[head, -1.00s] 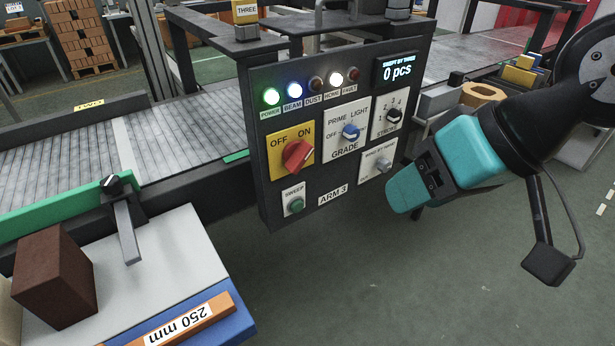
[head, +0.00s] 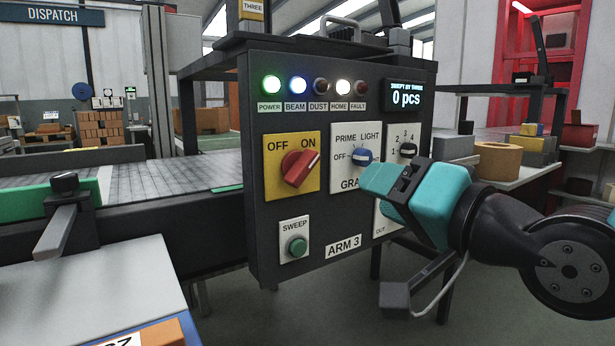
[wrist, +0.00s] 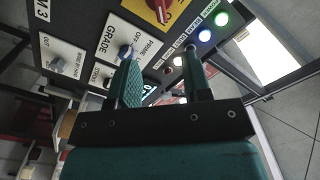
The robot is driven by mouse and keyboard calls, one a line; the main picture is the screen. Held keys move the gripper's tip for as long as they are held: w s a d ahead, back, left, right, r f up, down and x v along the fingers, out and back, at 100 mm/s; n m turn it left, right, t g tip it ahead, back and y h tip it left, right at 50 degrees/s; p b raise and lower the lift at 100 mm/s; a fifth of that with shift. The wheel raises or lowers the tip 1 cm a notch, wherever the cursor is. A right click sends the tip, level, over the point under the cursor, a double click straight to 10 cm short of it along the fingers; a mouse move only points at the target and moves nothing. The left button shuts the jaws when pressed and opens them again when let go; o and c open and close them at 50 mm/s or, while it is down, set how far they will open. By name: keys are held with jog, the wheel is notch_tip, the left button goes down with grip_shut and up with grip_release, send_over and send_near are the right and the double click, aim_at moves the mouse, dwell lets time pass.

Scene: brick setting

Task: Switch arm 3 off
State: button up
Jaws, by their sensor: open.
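The ARM 3 control panel (head: 262,218) stands upright in the head view. Its red rotary switch (head: 300,168) sits on a yellow plate marked OFF and ON, with its pointer toward ON. The same red switch shows at the top edge of the wrist view (wrist: 158,8). My gripper (head: 378,190) is in front of the panel's right part, right of the red switch and apart from it. It covers part of the GRADE and stroke plates. In the wrist view its two fingers (wrist: 163,75) are spread with nothing between them.
The blue GRADE knob (head: 362,156) and the green SWEEP button (head: 297,246) are close to the red switch. POWER, BEAM and HOME lamps (head: 343,87) are lit; the display (head: 403,96) reads 0 pcs. A conveyor (head: 170,180) runs behind at left.

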jog(key=p+x, duration=0.2)
jog(key=p, duration=1.1)
send_near(309, 166)
jog(key=w, duration=0.2)
jog(key=p+x, duration=0.1)
jog(key=x, duration=0.1)
jog(key=p+x, duration=0.2)
jog(key=x, duration=0.1)
jog(key=a+p+x, duration=0.1)
jog(key=x, duration=0.1)
jog(key=shift+s+a+p, duration=0.1)
jog(key=shift+p, duration=0.25)
jog(key=shift+w+a+f, duration=0.1)
jog(key=shift+w+a, duration=0.25)
jog(key=shift+w, duration=0.15)
grip_shut()
